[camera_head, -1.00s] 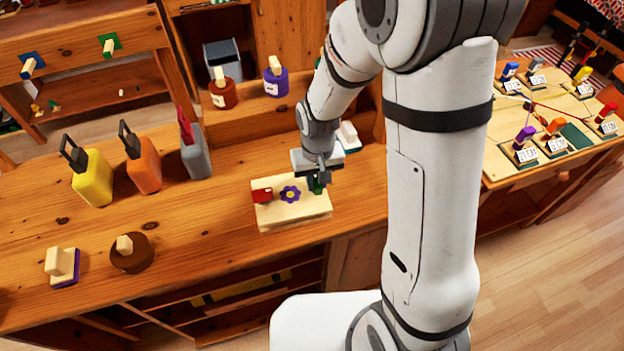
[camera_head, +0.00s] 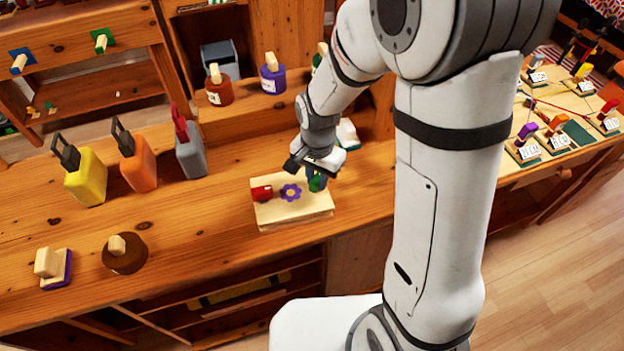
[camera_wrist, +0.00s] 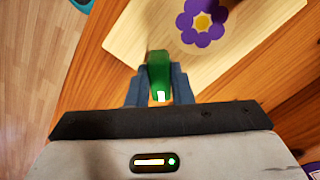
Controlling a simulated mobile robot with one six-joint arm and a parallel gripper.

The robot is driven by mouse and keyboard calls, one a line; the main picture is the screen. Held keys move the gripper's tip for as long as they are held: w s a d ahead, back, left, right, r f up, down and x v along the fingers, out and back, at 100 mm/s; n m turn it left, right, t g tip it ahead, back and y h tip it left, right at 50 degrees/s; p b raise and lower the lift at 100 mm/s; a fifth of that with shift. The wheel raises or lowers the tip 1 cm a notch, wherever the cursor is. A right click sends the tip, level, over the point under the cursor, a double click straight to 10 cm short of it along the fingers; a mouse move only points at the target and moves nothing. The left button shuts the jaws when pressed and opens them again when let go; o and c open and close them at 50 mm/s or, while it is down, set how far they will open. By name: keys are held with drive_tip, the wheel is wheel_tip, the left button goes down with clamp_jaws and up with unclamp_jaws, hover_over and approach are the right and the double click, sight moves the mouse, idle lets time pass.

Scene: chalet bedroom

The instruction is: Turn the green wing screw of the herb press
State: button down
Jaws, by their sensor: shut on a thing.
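The herb press is a pale wooden board (camera_head: 290,212) on the workbench, with a purple flower (camera_head: 290,192) and a red part (camera_head: 261,193) on top. Its green wing screw (camera_wrist: 158,70) sits at the board's right side in the head view. My gripper (camera_wrist: 160,88) is shut on the wing screw, one finger on each side of it. In the head view my gripper (camera_head: 316,184) points down at the board and hides most of the screw. The purple flower also shows in the wrist view (camera_wrist: 201,22), beyond the fingers.
Yellow (camera_head: 87,178), orange (camera_head: 139,170) and grey (camera_head: 190,155) handled blocks stand left of the press. A brown round stamp (camera_head: 124,254) and a purple-based block (camera_head: 55,268) lie front left. A white block (camera_head: 347,134) is behind my wrist.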

sight(317, 178)
drive_tip(key=m+b, duration=0.1)
drive_tip(key=m, duration=0.3)
drive_tip(key=shift+m, duration=0.3)
drive_tip(key=shift+m+b, duration=0.3)
drive_tip(key=shift+m, duration=1.7)
drive_tip(key=c, duration=1.3)
unclamp_jaws()
wheel_tip(317, 178, up, 8)
drive_tip(key=shift+f, duration=0.1)
